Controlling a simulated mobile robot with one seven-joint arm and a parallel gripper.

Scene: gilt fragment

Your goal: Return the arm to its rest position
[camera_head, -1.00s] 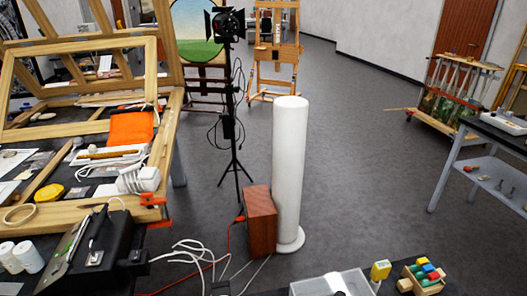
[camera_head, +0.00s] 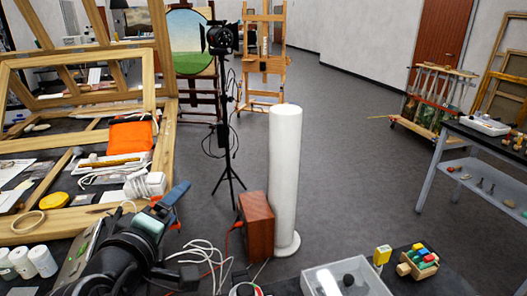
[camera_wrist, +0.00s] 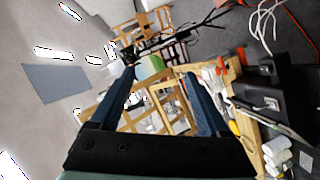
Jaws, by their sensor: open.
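My gripper (camera_head: 168,205) shows at the lower left of the head view, at the end of my dark arm, which rises from the bottom edge. It appears in front of the near corner of the worktable (camera_head: 92,218). In the wrist view, my gripper (camera_wrist: 162,88) has its two blue fingers spread apart with nothing between them. The wrist view is tilted, with wooden frames (camera_wrist: 160,108) beyond the fingers. Most of my arm is outside the head view.
A white column (camera_head: 285,180) and a wooden box (camera_head: 257,225) stand right of my gripper. A lamp stand (camera_head: 226,130) is behind. Open floor (camera_head: 350,150) lies beyond.

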